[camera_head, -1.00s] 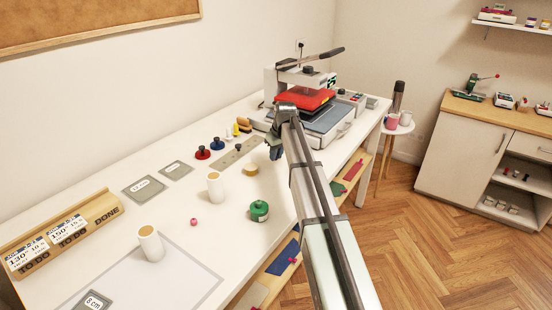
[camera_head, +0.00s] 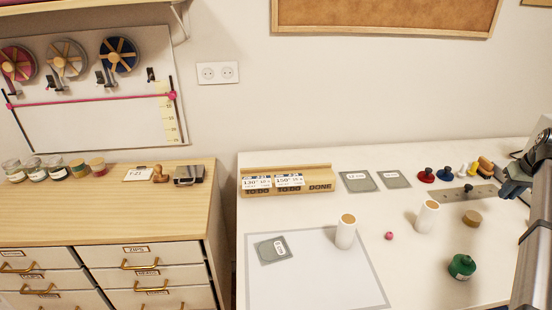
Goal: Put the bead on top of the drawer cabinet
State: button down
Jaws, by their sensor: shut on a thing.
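A small pink bead (camera_head: 389,236) lies on the white table, right of a white cylinder with a tan top. The drawer cabinet (camera_head: 125,240) stands at the left, with a light wooden top, white drawer fronts and brass handles. My gripper (camera_head: 505,194) is at the right edge, over the right part of the table, well to the right of the bead and far from the cabinet. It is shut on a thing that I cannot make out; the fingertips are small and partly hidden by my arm.
Jars (camera_head: 33,171), a card, a wooden stamp and a metal box stand along the cabinet top's back; its front is clear. Two white cylinders (camera_head: 346,232) (camera_head: 427,217) and a green pot (camera_head: 462,266) stand on the table (camera_head: 400,280). A gap separates table and cabinet.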

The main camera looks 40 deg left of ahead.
aim_at(186, 212)
jog(key=s+a+n, duration=0.2)
jog(key=a, duration=1)
jog(key=s+a+n, duration=0.1)
jog(key=s+a, duration=0.1)
jog(key=a, duration=1)
jog(key=s+a+n, duration=0.2)
jog(key=s+a, duration=0.6)
jog(key=a, duration=0.5)
jog(key=s+a+f+n+g+y, duration=0.1)
jog(key=s+a+n, duration=0.1)
jog(key=s+a, duration=0.7)
jog(key=s+a+n+g, duration=0.1)
jog(key=s+a+n, duration=0.1)
jog(key=s+a, duration=0.7)
jog(key=shift+s+a+f+n, duration=0.1)
jog(key=shift+a+n, duration=0.1)
jog(key=shift+a, duration=1.8)
jog(key=shift+a+f+n, duration=0.1)
jog(key=shift+a+n, duration=0.1)
jog(key=shift+a, duration=1.8)
jog(key=s+a+n+g, duration=0.1)
jog(key=s+a+n, duration=0.1)
jog(key=s+a, duration=0.85)
jog(key=s+a+n, duration=0.2)
jog(key=s+a, duration=0.4)
jog(key=s, duration=0.9)
jog(key=shift+m+y, duration=0.4)
jog(key=shift+m, duration=0.1)
jog(key=shift+x, duration=5.35)
